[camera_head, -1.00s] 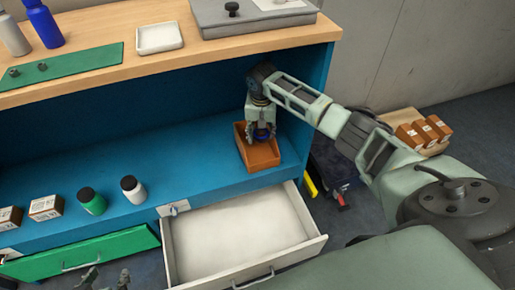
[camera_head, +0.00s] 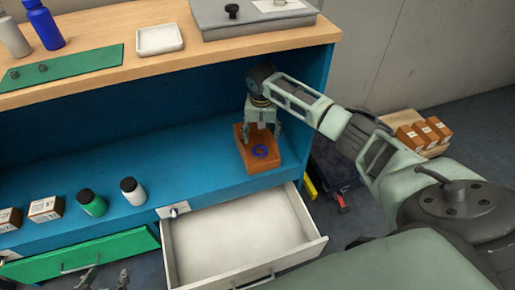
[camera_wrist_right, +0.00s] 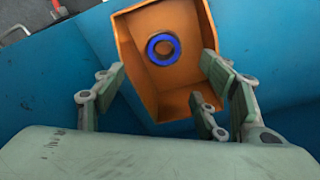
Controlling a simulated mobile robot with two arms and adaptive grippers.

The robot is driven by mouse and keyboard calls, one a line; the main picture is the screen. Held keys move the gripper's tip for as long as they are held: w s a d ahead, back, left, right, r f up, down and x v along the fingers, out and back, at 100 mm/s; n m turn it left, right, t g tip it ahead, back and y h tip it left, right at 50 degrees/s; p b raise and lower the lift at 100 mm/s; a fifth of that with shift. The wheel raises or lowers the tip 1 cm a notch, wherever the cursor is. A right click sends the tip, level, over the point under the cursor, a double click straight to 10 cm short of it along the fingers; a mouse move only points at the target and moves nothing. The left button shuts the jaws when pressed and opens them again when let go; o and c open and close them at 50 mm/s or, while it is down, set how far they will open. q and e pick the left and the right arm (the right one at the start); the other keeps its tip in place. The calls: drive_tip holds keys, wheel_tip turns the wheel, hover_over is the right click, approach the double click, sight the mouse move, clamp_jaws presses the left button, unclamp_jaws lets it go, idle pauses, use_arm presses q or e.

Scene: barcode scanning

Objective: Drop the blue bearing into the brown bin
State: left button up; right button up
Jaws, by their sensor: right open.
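The blue bearing (camera_head: 259,152) is a ring lying inside the brown bin (camera_head: 270,170). In the right wrist view the bearing (camera_wrist_right: 163,49) is on the floor of the bin (camera_wrist_right: 150,99), apart from the fingers. My right gripper (camera_head: 263,134) is open and empty over the back part of the bin. Its spread fingers also show in the right wrist view (camera_wrist_right: 160,95), with one finger over the bin's wall. My left gripper (camera_head: 103,280) shows only in part at the bottom left edge; its jaws are not clear.
The bin stands on the blue shelf (camera_head: 150,160), under the wooden top (camera_head: 110,80). An open white drawer (camera_head: 235,240) juts out in front. Green (camera_head: 92,202) and white (camera_head: 133,191) bottles stand left. A blue side wall (camera_head: 315,110) is close right of the gripper.

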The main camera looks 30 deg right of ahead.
wheel_tip(320, 180, up, 7)
drive_tip(key=shift+s+a, duration=0.25)
drive_tip(key=shift+s, duration=0.05)
